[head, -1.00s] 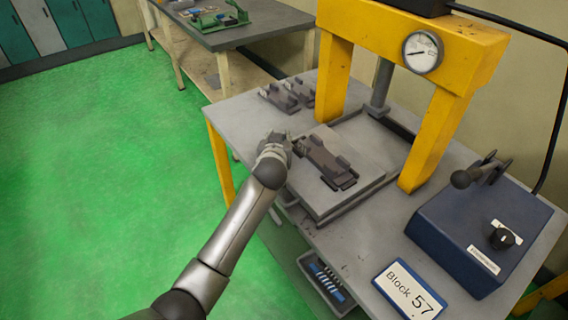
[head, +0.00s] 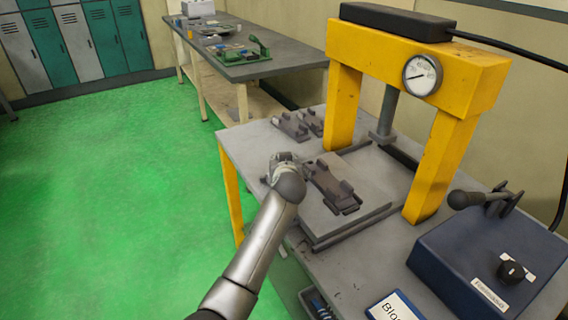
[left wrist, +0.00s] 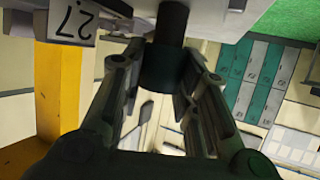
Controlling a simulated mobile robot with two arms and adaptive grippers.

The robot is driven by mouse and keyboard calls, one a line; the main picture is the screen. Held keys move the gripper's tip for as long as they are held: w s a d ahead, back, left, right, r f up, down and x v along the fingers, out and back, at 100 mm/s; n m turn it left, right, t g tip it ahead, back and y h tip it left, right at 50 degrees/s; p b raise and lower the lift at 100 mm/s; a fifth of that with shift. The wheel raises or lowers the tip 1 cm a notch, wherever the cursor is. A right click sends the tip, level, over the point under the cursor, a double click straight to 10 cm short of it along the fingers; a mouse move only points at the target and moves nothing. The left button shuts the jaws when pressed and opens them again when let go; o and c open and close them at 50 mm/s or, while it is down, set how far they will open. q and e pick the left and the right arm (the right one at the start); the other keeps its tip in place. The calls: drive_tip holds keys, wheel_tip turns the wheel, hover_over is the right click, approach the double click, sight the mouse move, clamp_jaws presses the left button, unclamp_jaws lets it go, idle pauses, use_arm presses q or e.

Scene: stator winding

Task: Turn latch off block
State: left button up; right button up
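My left gripper (head: 284,160) is at the left edge of the block plate on the grey bench. Its fingertips are small and partly hidden in the head view. The dark latch fixture (head: 334,184) lies on the grey block (head: 350,212), just to the right of the gripper. In the left wrist view, upside down, the two fingers of my left gripper (left wrist: 162,75) stand apart on either side of a dark cylindrical piece (left wrist: 163,66). Whether the pads press on it is unclear. My right gripper is not in view.
The yellow press frame (head: 440,165) with its gauge (head: 422,75) stands just beyond the block. A blue control box (head: 480,265) with a lever is at the right. Small dark parts (head: 290,125) lie at the back of the bench. Green floor is clear at left.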

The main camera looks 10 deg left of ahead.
use_arm(q)
drive_tip(key=o, duration=0.4)
drive_tip(key=shift+a, duration=0.1)
drive_tip(key=shift+r, duration=0.15)
wheel_tip(320, 180, up, 10)
drive_tip(key=shift+f, duration=0.1)
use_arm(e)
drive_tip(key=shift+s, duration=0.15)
